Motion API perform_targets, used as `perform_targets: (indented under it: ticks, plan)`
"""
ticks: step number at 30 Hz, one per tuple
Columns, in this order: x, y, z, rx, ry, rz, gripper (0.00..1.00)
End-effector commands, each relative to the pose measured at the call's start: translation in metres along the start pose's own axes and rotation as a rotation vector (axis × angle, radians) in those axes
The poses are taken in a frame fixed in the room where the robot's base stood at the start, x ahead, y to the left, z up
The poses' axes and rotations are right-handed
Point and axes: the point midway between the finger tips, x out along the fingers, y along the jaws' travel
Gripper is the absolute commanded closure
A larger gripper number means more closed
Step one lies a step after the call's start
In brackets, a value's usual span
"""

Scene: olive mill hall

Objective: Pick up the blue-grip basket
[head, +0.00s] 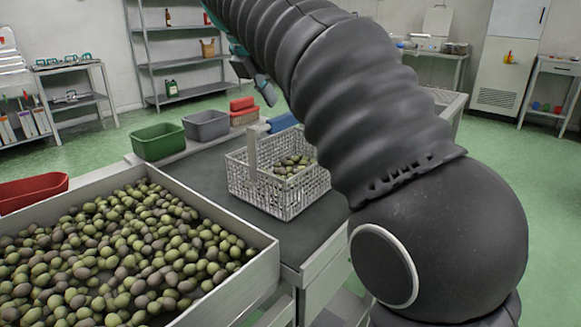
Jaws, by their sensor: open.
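The basket (277,198) is a pale grey mesh basket with some green olives in it. It stands upright on the dark top of the bench. Its handle rises over it with a blue grip (282,122) along the top; my arm hides the handle's right end. My gripper (264,92) shows partly beyond my arm, above and a little left of the blue grip in the picture. It is open, holds nothing visible and appears apart from the basket. My arm covers part of it.
A large tray of olives (262,262) fills the left front. A green bin (158,141), a grey bin (206,125) and a red container (243,112) line the bench's back edge. A red tray (30,190) lies at the left. Shelves (180,62) stand behind, across open green floor.

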Motion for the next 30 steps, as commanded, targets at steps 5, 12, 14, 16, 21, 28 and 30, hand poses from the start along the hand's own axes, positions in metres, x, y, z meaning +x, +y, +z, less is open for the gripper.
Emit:
perform_targets:
  ticks: [5,12,14,16,21,28,30]
  plan:
    - [0.009,0.000,0.001,0.001,0.000,-0.002,0.54]
    - [0.041,0.001,0.004,0.002,0.000,-0.002,0.54]
    - [0.048,0.001,0.004,0.002,0.000,-0.001,0.54]
    - [0.053,0.001,0.003,0.001,0.001,-0.001,0.54]
    - [0.056,0.002,0.003,0.001,0.000,0.001,0.54]
    - [0.055,0.002,0.003,0.001,0.000,0.001,0.84]
    - [0.055,0.002,0.003,0.001,0.000,0.001,1.00]
